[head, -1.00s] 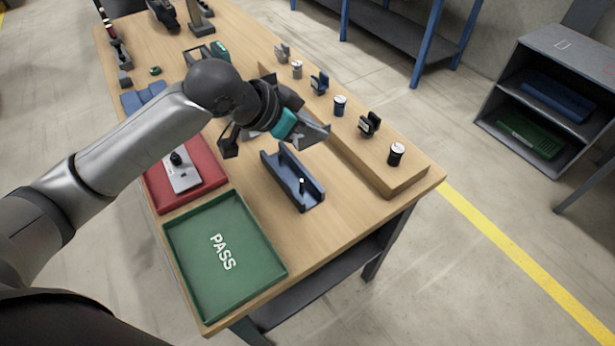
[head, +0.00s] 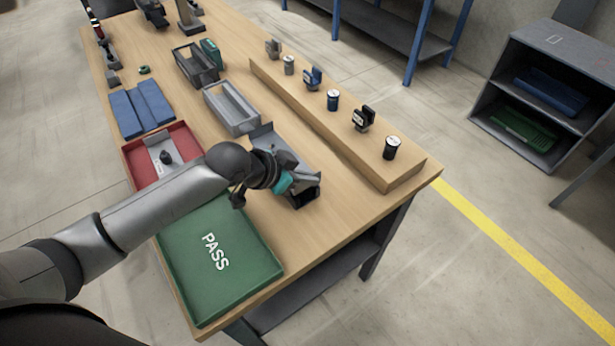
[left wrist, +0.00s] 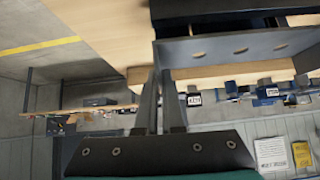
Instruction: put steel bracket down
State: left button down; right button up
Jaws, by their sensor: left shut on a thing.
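The steel bracket (head: 280,148) is a grey bent plate at the near middle of the bench in the head view. My left gripper (head: 293,184) is shut on it. In the left wrist view, the bracket (left wrist: 240,48), with a row of holes, lies across the fingertips (left wrist: 160,75). My right gripper is not in view.
The green PASS tray (head: 262,268) is empty, below my left arm. A red tray (head: 128,150) holds a grey plate with a black knob. A grey bin (head: 232,108) and blue slats (head: 142,108) stand farther back. A wooden ledge (head: 395,178) with several small parts runs along the right.

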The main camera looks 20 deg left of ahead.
pick_arm(q)
jog(key=shift+w+f, duration=0.1)
dwell(0.3)
jog(key=shift+f, duration=0.3)
jog(key=c, duration=1.5)
grip_release()
jog(key=shift+f, duration=0.1)
jog(key=o, duration=0.5)
jog(key=shift+c, duration=0.2)
jog(key=shift+r, duration=0.25)
jog(key=p+v, duration=0.1)
jog(key=v, duration=1.1)
jog(key=shift+r+p, duration=0.35)
jog(key=shift+p, duration=0.05)
